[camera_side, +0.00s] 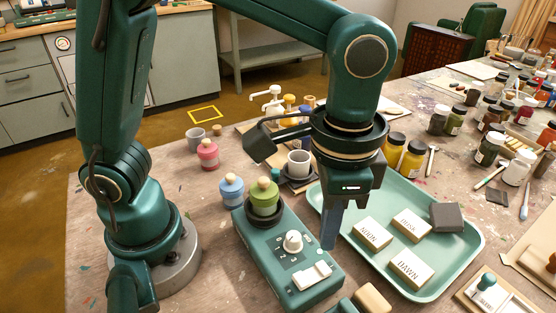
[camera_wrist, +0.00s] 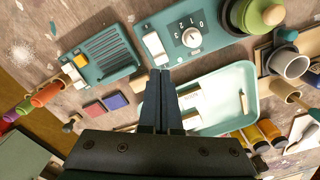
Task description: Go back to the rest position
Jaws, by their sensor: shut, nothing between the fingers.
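My gripper (camera_side: 330,238) points down between the teal dial device and the left edge of the mint tray, fingers together and empty. In the wrist view the shut fingers (camera_wrist: 161,78) lie side by side, with the tray behind and to their right. I cannot tell exactly how high the fingertips are above the table.
The teal device (camera_side: 262,262) carries a knob and a green jar (camera_side: 264,197). The mint tray (camera_side: 455,271) holds blocks marked NOON, DUSK and DAWN, plus a grey block (camera_side: 446,216). A grey mug (camera_side: 299,163) stands behind my gripper. Paint jars crowd the right.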

